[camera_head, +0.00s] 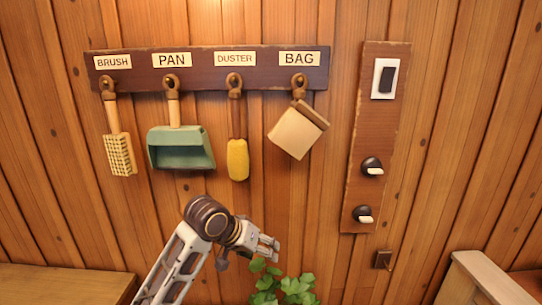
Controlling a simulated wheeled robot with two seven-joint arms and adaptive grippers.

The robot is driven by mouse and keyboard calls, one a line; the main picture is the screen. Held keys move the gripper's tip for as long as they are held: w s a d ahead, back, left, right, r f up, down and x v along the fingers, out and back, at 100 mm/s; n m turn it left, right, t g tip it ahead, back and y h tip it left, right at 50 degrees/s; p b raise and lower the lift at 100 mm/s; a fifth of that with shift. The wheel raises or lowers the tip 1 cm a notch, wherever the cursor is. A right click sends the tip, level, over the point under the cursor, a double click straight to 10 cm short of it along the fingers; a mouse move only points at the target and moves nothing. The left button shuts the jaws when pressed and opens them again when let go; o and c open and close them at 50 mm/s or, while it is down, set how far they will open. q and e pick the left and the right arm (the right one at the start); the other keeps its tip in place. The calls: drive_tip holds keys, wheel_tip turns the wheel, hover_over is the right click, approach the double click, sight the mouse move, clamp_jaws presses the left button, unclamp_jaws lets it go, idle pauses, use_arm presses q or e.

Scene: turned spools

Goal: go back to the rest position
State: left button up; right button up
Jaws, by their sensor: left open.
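My left gripper (269,247) is in the lower middle of the head view, at the end of my arm that comes in from below left. It is open and empty. It is below the duster and in front of the wooden wall. My right gripper is not in view. On the peg rail (205,84) hang a brush (118,145), a green dustpan (180,145), a yellow duster (237,158) and a tan bag (296,132), each under its label. The bag hangs tilted. My gripper appears apart from all of them.
A dark wooden board (376,130) to the right carries a switch (385,79) and two dark knobs with pale tips. A green plant (284,287) is just below my gripper. A wooden surface (60,285) is at lower left, and a pale wooden edge (485,275) at lower right.

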use_arm(q)
drive_tip(key=s+a+f+n+y, duration=0.1)
drive_tip(key=s+a+f, duration=0.3)
drive_tip(key=f, duration=0.3)
drive_tip(key=s+a+f+y, duration=0.1)
drive_tip(key=s+a+f, duration=0.2)
drive_tip(key=s+f, duration=0.3)
drive_tip(key=s+a+f+g+y, duration=0.1)
drive_tip(key=s+a+f+y, duration=0.2)
drive_tip(key=s+a+f, duration=1)
drive_tip(key=s+f+g, duration=0.2)
drive_tip(key=s+f, duration=0.1)
drive_tip(key=f, duration=2.7)
drive_tip(key=s+a+f, duration=0.1)
drive_tip(key=s+f, duration=0.9)
drive_tip(key=s, duration=0.1)
drive_tip(key=s+a+f+g, duration=0.1)
drive_tip(key=s+a+f, duration=0.1)
drive_tip(key=s+f, duration=0.8)
drive_tip(key=shift+s+a+f+y, duration=0.25)
drive_tip(key=shift+s+f+y, duration=0.05)
drive_tip(key=shift+s, duration=0.5)
